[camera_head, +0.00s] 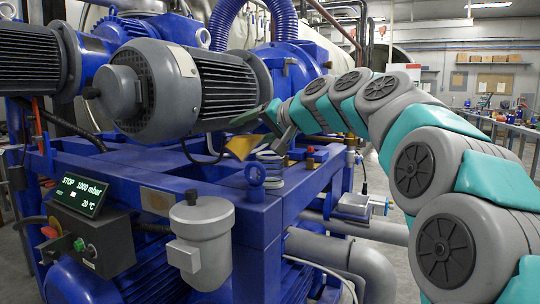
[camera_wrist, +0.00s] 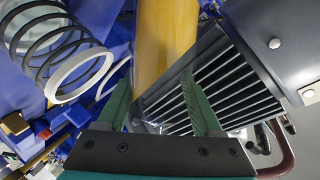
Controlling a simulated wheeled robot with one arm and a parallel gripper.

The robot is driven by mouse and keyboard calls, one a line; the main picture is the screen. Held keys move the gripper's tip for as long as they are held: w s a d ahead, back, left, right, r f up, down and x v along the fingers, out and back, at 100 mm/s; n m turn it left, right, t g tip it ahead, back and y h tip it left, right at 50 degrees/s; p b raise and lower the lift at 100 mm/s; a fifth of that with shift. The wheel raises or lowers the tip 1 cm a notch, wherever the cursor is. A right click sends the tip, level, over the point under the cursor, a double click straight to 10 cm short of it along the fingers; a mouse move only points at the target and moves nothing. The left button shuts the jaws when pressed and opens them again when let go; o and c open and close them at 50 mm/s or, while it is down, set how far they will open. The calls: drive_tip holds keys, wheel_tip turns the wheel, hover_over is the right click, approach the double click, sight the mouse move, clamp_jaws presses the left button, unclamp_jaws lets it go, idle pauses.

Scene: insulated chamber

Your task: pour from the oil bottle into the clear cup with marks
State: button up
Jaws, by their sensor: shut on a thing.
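My gripper (camera_head: 270,116) is shut on the oil bottle (camera_head: 242,146), a yellow-amber thing that lies tilted beside the grey motor. In the wrist view the bottle (camera_wrist: 166,35) stands between the two green fingers of my gripper (camera_wrist: 157,78). The bottle's mouth cannot be made out. What looks like the clear cup with marks (camera_head: 269,166) stands on the blue frame just below and right of the bottle, showing as stacked white and dark rings. In the wrist view the cup's white rim (camera_wrist: 80,76) is left of the bottle, apart from it. Liquid in the cup cannot be made out.
The finned grey motor (camera_head: 180,88) is close behind and left of my gripper. A control box (camera_head: 92,240) with a display is at lower left.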

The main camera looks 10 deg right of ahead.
drive_tip(key=shift+s+a+r+m, duration=0.1)
drive_tip(key=shift+a+r+m, duration=0.05)
drive_tip(key=shift+r+m, duration=0.25)
idle(1.2)
drive_tip(key=shift+a+f+m+y, duration=0.2)
drive_tip(key=shift+f+m+y, duration=0.2)
drive_tip(key=shift+m+y, duration=0.25)
idle(1.6)
drive_tip(key=shift+s+a+r+m+y, duration=0.1)
drive_tip(key=shift+r+m+y, duration=0.3)
drive_tip(key=shift+m, duration=0.25)
idle(1.7)
drive_tip(key=shift+s+a+f+m, duration=0.1)
drive_tip(key=shift+a+f+m, duration=0.1)
drive_tip(key=shift+m, duration=0.4)
idle(1.2)
